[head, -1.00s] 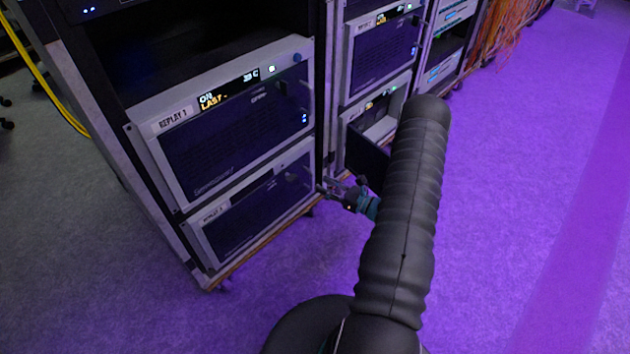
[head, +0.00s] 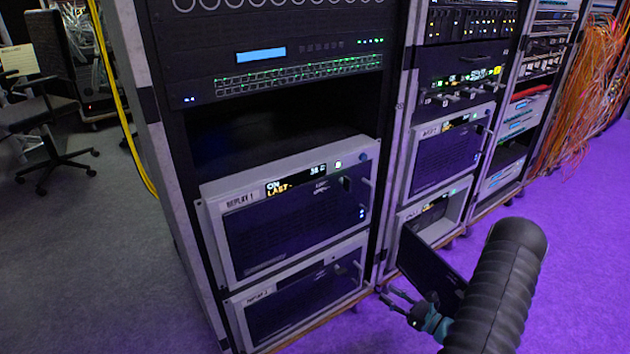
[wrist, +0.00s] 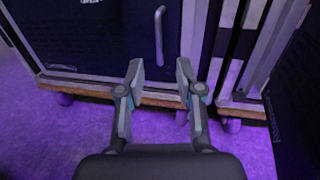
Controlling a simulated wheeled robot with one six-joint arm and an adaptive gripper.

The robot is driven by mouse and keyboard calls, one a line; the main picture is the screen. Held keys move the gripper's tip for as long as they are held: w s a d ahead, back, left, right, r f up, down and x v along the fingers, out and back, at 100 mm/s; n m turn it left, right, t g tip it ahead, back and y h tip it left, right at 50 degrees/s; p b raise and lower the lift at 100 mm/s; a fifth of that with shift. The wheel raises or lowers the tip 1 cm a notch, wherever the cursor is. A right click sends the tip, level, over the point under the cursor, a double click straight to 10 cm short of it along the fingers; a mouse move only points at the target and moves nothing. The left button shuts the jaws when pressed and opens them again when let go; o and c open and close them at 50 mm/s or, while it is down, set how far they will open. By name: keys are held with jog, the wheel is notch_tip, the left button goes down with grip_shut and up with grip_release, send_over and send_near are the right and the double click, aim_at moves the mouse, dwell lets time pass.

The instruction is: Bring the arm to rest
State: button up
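My gripper (head: 399,301) is low in front of the racks in the head view, near the bottom edge of the left rack and beside an open dark panel (head: 430,264). In the wrist view my gripper (wrist: 160,78) shows two fingers apart with nothing between them. Beyond them are the rack's wooden base edge (wrist: 110,92) and a metal handle (wrist: 159,35). My black-sleeved arm covers part of the floor at the lower right of the head view.
Two grey replay units, the upper (head: 290,205) and the lower (head: 300,300), sit in the left rack. Orange cables (head: 590,90) hang at the right. An office chair (head: 45,130) and a yellow cable (head: 118,95) are at the left. Purple-lit floor (head: 580,240) is clear on the right.

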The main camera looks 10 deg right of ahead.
jog(key=s+a+f+n+g+y, duration=0.2)
jog(key=s+a+n+g+y, duration=0.1)
jog(key=s+a+g, duration=0.25)
jog(key=s+a+r+n+g, duration=0.5)
jog(key=s+r+n+g, duration=0.1)
jog(key=n+g, duration=0.1)
jog(key=s+a+r+n+t+h, duration=0.1)
jog(key=s+a+r+n+h, duration=0.2)
jog(key=r+n, duration=0.3)
jog(key=s+a+r+n+t+h, duration=0.1)
jog(key=s+a+r+n+h, duration=0.3)
jog(key=r, duration=1.3)
jog(key=s+a+r+n+t+h, duration=0.1)
jog(key=s+a+r+n+h, duration=0.2)
jog(key=r+n, duration=0.6)
notch_tip(320, 180, up, 2)
jog(key=a+h, duration=0.1)
jog(key=h, duration=0.1)
jog(key=shift+s+a+r+n+h, duration=0.2)
jog(key=shift+s+a+n+h, duration=0.05)
jog(key=shift+a+n+h, duration=0.05)
